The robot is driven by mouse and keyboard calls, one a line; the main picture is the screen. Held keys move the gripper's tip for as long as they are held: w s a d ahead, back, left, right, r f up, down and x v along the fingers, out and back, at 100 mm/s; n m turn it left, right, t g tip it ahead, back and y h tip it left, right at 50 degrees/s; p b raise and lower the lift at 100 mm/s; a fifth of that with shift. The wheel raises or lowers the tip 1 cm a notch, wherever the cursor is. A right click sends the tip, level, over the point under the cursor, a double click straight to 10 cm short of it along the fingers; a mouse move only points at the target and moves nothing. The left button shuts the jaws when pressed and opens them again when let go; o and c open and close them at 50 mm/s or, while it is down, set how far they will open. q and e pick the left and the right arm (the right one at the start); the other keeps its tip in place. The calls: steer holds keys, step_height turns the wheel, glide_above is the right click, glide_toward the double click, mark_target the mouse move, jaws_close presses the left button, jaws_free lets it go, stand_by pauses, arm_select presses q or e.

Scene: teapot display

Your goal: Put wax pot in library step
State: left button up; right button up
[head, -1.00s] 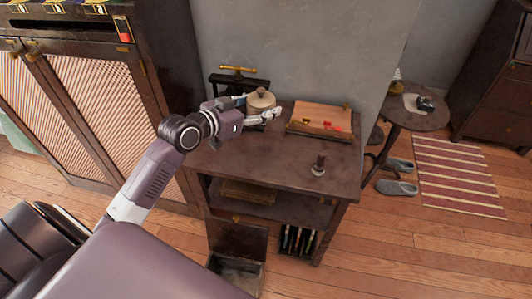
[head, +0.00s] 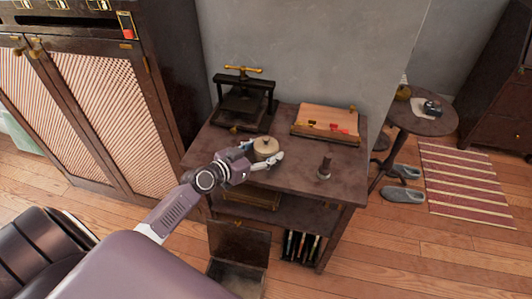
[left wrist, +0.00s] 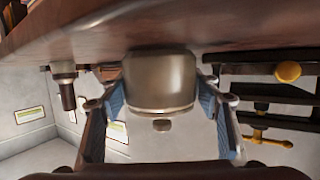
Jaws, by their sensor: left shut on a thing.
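The wax pot (head: 266,146) is a round cream-grey pot with a knobbed lid. My left gripper (head: 262,153) is shut on it, one finger on each side, near the front of the dark worktable. The left wrist view is upside down and shows the pot (left wrist: 160,82) between the blue finger pads, lid knob lowest in the picture. The pot is upright, its base close to the tabletop; I cannot tell whether it touches. A dark box with a raised lid (head: 237,240), likely the library step, stands open on the floor in front of the table. My right gripper is not in view.
On the worktable (head: 290,181) stand a black press with a brass handle (head: 243,100), a wooden board with red pieces (head: 326,122) and a small dark stamp-like object (head: 325,167). A cabinet (head: 95,110) stands left. Slippers (head: 402,195) lie on the floor at right.

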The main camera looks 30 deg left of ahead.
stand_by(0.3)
arm_select(q)
steer(key=shift+f, duration=0.2)
steer(key=o, duration=1.6)
